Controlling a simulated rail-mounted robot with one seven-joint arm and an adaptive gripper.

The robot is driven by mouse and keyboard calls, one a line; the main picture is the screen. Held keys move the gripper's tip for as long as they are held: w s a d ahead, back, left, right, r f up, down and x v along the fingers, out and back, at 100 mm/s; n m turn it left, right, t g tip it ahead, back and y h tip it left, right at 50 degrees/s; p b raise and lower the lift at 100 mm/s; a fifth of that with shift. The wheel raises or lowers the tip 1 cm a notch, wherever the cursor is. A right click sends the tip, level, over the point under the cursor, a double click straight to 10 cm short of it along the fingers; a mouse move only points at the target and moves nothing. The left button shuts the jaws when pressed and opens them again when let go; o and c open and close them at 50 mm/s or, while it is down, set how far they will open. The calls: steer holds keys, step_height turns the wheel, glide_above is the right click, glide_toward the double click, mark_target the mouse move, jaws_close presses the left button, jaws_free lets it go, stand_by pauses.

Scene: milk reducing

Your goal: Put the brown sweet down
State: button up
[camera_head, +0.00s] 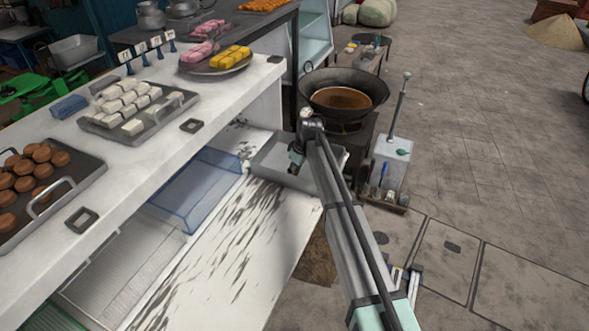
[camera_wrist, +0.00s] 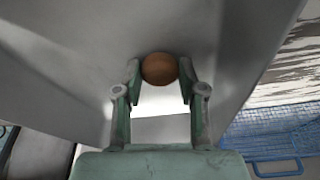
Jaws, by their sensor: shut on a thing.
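The brown sweet (camera_wrist: 159,68) is round and sits between the fingertips of my gripper (camera_wrist: 160,82) in the wrist view. The gripper is shut on it. A grey metal tray surface lies behind the sweet in that view; I cannot tell whether the sweet touches it. In the head view my gripper (camera_head: 296,160) is over the grey tray (camera_head: 268,168) on the lower white shelf, and the sweet is too small or hidden to make out there. Other brown sweets (camera_head: 40,153) lie on a dark tray at the left of the upper counter.
A tray of white sweets (camera_head: 128,105) and a plate with yellow and pink sweets (camera_head: 230,60) stand on the counter. A clear blue bin (camera_head: 195,195) is beside the grey tray. A wok (camera_head: 343,98) of brown liquid stands behind my arm.

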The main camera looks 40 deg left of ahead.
steer(key=shift+f, duration=0.15)
steer(key=o, duration=1)
steer(key=shift+c, duration=0.2)
steer(key=b+v, duration=0.2)
steer(key=v, duration=1)
steer(key=shift+r, duration=0.2)
